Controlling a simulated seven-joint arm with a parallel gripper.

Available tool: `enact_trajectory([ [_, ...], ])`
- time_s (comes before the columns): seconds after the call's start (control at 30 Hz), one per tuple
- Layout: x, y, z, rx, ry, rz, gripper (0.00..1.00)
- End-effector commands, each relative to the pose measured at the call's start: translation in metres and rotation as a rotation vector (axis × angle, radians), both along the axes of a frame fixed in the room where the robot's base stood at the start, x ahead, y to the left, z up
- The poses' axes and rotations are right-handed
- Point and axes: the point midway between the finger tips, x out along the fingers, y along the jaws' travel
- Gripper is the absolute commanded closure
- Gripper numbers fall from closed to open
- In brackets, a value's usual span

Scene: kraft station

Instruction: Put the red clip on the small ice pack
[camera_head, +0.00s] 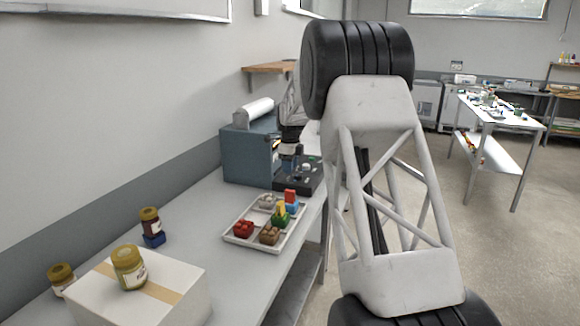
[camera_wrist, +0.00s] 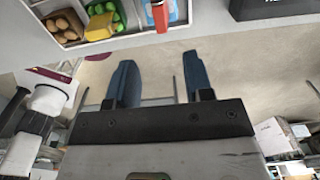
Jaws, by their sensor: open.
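A white compartment tray (camera_head: 240,241) lies on the bench. In its right rear part an upright red piece (camera_head: 290,195), likely the red clip, stands against a blue block (camera_head: 293,207), which may be the small ice pack. I cannot tell whether they touch. Both show at the top of the wrist view, the red piece (camera_wrist: 159,15) in front of the blue one (camera_wrist: 178,9). Another lumpy red item (camera_head: 243,229) sits in the front left compartment. My gripper (camera_wrist: 160,75) is open and empty, apart from the tray. In the head view its fingertips are hard to make out.
The tray also holds brown lumps (camera_head: 269,235), a green and yellow item (camera_head: 281,214) and a grey item (camera_head: 267,201). A blue-grey machine (camera_head: 247,155) stands behind it. A cardboard box (camera_head: 185,290) with a jar (camera_head: 129,268) is at front left. A jar on a blue block (camera_head: 154,240) stands nearby.

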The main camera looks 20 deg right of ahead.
Motion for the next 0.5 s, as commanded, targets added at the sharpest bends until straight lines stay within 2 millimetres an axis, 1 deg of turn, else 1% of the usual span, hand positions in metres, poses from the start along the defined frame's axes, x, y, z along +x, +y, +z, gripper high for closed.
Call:
enact_trajectory([
  [0.33,-0.001,0.001,0.001,-0.001,-0.001,0.006,0.53],
  [0.5,-0.011,0.010,0.012,-0.003,-0.007,0.055,0.53],
])
